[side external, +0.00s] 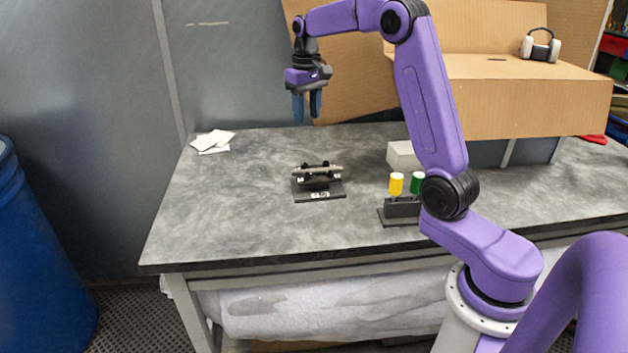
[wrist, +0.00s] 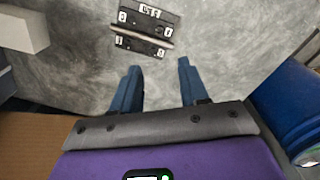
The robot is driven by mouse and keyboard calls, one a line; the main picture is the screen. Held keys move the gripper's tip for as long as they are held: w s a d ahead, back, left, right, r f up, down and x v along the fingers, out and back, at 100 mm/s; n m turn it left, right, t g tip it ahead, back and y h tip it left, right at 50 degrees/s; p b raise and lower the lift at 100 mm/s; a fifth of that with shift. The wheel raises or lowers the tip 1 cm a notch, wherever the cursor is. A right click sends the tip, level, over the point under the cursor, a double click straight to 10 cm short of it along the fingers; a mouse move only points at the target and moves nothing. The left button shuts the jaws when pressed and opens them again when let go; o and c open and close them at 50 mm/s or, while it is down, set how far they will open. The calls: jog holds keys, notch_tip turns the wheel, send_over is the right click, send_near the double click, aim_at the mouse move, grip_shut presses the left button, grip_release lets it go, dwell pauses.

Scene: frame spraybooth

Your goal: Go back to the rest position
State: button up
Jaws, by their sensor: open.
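My gripper (side external: 307,106) is raised well above the grey table (side external: 235,215), toward its back edge. Its blue fingers point down. In the wrist view the two fingers (wrist: 160,85) stand apart with nothing between them, and the tabletop shows through the gap. A small black fixture (side external: 318,188) with a pale bar (side external: 316,170) lying across its top stands on the table, below and in front of my gripper. The fixture (wrist: 148,22) also shows at the top of the wrist view, clear of the fingers.
A black holder (side external: 402,207) carries a yellow-topped piece (side external: 396,184) and a green-topped piece (side external: 417,183). White sheets (side external: 213,141) lie at the back left. A light block (side external: 403,155) and cardboard box (side external: 515,95) with earmuffs (side external: 541,46) stand right. A blue barrel (side external: 40,250) is left of the table.

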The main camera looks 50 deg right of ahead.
jog(key=s+a+f+n, duration=0.1)
jog(key=s+a+n, duration=0.4)
jog(key=a, duration=0.4)
jog(key=s+a+n, duration=0.2)
jog(key=s+a, duration=0.5)
jog(key=a, duration=0.2)
jog(key=s+f+n, duration=0.2)
jog(key=s+n, duration=0.2)
jog(key=s, duration=0.8)
jog(key=s+a+f+n, duration=0.1)
jog(key=s+f+n, duration=0.2)
jog(key=s, duration=0.9)
jog(key=shift+a+f+n, duration=0.25)
jog(key=shift+f+n, duration=0.05)
jog(key=shift+n, duration=0.3)
